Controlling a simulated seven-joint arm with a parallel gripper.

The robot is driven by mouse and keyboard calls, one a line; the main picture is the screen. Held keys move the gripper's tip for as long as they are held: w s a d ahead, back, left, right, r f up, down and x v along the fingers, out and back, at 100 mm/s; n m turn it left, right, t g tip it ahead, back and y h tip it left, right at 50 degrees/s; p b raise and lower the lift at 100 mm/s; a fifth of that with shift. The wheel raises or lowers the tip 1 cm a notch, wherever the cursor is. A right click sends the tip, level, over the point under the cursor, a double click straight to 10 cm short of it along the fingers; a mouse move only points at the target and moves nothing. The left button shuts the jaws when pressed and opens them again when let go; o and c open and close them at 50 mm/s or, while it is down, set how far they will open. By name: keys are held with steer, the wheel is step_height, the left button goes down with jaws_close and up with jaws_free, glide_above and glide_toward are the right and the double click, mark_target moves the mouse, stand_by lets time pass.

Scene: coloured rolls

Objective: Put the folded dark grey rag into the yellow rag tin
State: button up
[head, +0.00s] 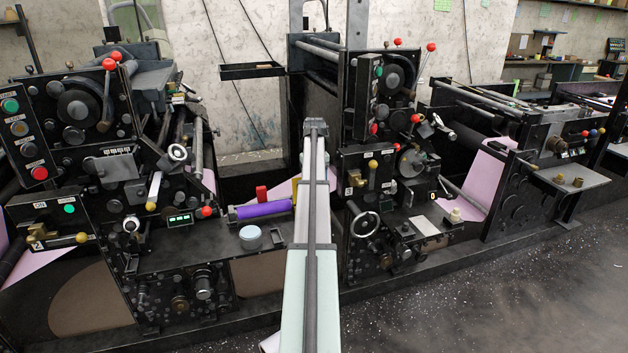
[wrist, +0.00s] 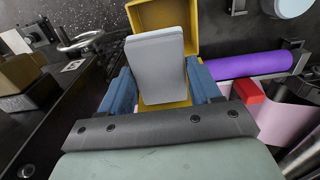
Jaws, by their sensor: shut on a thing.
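My gripper (wrist: 159,68) shows in the wrist view, its two blue fingers closed on the sides of a folded grey rag (wrist: 155,55). The rag looks light grey here, a flat upright slab. The yellow rag tin (wrist: 180,14) is right behind and below the rag, with a yellow wall above it and a strip under it. The rag covers much of the tin. I cannot tell whether its lower end is inside the tin or above it. In the head view only a yellow sliver of the tin (head: 294,190) shows beside my arm, which hides the gripper and rag.
A purple roll (wrist: 250,64) and a red block (wrist: 248,92) are right of the tin in the wrist view. A pale round container (head: 250,235) stands on the dark bench. A handwheel (wrist: 80,42) is to the left. Machine frames (head: 375,130) flank my arm.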

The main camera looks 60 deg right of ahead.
steer(key=shift+f, duration=2.1)
steer(key=o, duration=1)
steer(key=shift+r, duration=0.1)
step_height(320, 180, up, 14)
steer(key=shift+f, duration=0.15)
